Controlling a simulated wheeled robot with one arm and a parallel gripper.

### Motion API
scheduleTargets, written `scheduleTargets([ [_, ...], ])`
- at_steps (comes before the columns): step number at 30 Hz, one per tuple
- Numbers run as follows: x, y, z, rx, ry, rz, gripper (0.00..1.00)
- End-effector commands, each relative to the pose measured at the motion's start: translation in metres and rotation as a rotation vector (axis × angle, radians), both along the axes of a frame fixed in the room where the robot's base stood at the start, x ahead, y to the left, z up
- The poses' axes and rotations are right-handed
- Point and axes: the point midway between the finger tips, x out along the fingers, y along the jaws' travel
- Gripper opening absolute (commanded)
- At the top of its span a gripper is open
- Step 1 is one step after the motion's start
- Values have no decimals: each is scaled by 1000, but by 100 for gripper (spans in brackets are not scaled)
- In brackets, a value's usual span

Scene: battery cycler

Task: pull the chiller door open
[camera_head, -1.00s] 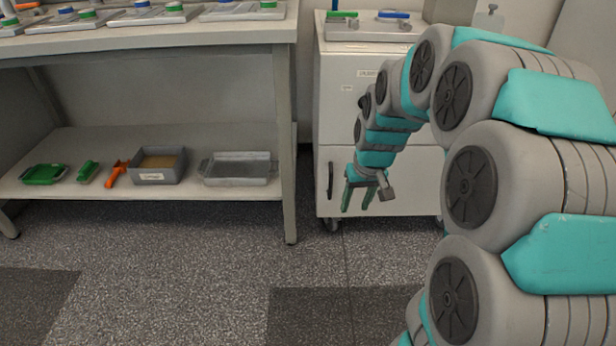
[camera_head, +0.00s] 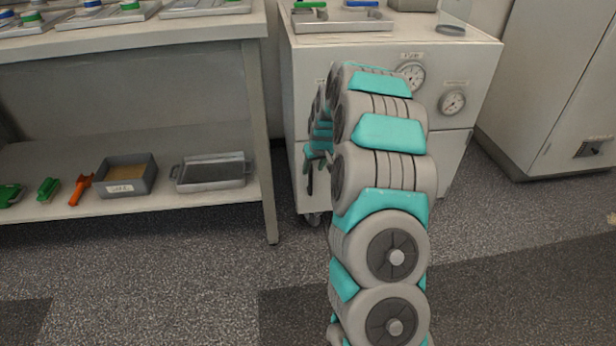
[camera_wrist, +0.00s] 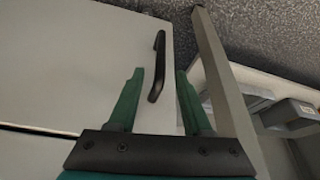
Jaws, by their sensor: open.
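The chiller is the white cabinet with two gauges in the head view. Its lower door (camera_head: 440,165) is flat and looks shut. A black bar handle (camera_head: 310,178) is upright near the door's left edge, partly hidden by my gripper. My gripper (camera_head: 318,160) is in front of the handle's upper part, mostly hidden behind my arm. In the wrist view, the door (camera_wrist: 75,65) fills the left side. The handle (camera_wrist: 157,68) appears between the two open green fingers of my gripper (camera_wrist: 159,74). I cannot tell whether the fingers touch it.
A workbench leg (camera_head: 262,150) stands close left of the chiller. The bench's lower shelf (camera_head: 150,207) holds a grey tray (camera_head: 212,172) and a bin (camera_head: 127,175). Another cabinet (camera_head: 545,90) stands at the right. The floor (camera_head: 190,280) in front is clear.

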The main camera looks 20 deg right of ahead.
Motion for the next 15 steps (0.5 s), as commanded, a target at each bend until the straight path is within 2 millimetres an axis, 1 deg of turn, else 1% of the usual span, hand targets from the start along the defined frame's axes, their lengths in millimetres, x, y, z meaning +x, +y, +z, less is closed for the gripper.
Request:
scheduleTargets([
  [9,15,0,-41,3,5,0,50],
  [12,19,-1,-52,3,5,-1,50],
  [15,23,-1,-58,2,3,-1,50],
])
